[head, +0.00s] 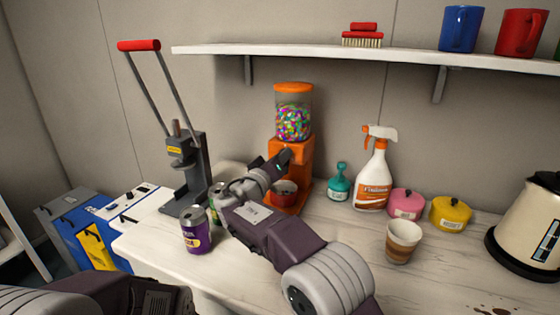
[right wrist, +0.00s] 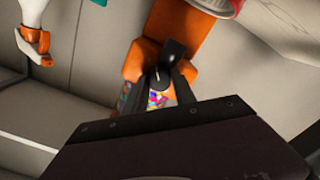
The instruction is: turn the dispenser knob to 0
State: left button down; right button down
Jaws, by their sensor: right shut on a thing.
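The orange candy dispenser (head: 292,92) stands on the counter against the wall, its clear jar filled with coloured candies. It also shows in the right wrist view (right wrist: 190,35), where it appears upside down. My right gripper (head: 281,160) reaches the dispenser's front and is shut on the dark dispenser knob (right wrist: 172,55). A small white mark shows near the knob, between the fingers in the right wrist view (right wrist: 160,88). In the head view the gripper hides most of the knob. I cannot read any numbers. My left gripper is out of view; only part of my left arm shows.
A red bowl (head: 284,194) sits under the dispenser. A purple can (head: 196,232) stands left of my right arm. A teal bottle (head: 339,184), a spray bottle (head: 374,178), a paper cup (head: 403,243) and a kettle (head: 530,230) stand to the right. A shelf (head: 330,53) runs above.

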dwell(0.3)
jog(key=c, duration=1)
grip_release()
jog(key=shift+c, duration=0.2)
jog(key=b+v, duration=0.1)
jog(key=v, duration=0.8)
